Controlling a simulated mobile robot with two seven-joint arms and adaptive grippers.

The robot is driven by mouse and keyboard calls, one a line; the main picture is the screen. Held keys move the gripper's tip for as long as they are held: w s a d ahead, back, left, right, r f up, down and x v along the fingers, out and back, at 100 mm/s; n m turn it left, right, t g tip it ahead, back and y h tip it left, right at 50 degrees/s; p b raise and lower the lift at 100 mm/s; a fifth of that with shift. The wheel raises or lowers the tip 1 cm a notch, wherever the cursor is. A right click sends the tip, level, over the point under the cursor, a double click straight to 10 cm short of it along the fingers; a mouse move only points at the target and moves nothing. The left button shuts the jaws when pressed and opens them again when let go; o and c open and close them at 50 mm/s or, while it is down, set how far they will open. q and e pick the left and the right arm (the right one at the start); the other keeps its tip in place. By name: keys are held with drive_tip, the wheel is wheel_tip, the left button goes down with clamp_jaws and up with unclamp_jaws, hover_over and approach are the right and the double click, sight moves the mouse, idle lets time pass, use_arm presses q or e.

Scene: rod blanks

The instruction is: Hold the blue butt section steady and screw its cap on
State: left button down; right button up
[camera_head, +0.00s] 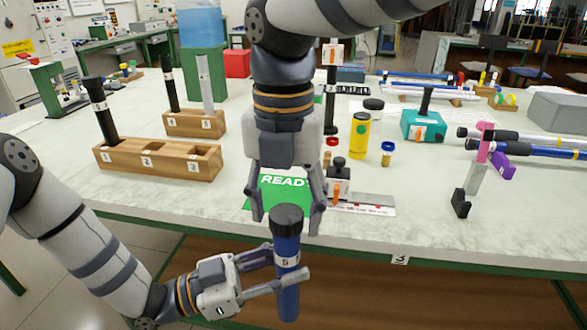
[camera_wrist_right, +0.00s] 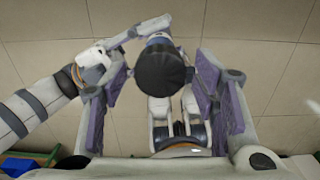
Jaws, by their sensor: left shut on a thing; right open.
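The blue butt section (camera_head: 287,255) stands upright in front of the table edge, with a white label on its side. A black cap (camera_head: 287,217) sits on its top; how far it is screwed down cannot be told. My left gripper (camera_head: 289,272) is shut on the blue section below the label. My right gripper (camera_head: 286,221) points down from above, open, its fingers on either side of the cap. In the right wrist view, the cap (camera_wrist_right: 162,70) lies between the purple finger pads, with gaps on both sides; it hides most of the section below.
Behind on the table are a green READY mat (camera_head: 262,190), a wooden rack (camera_head: 140,163) holding a black rod, a yellow bottle (camera_head: 359,137) and a teal block (camera_head: 424,122). A small black stand (camera_head: 461,203) is near the right front edge. Floor is below the section.

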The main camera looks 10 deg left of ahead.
drive_tip(key=shift+f, duration=0.25)
drive_tip(key=c, duration=1.2)
drive_tip(key=m, duration=0.4)
drive_tip(key=shift+m, duration=0.4)
drive_tip(key=m, duration=0.3)
drive_tip(key=shift+m, duration=0.4)
drive_tip(key=m, duration=1.1)
drive_tip(key=o, duration=1.2)
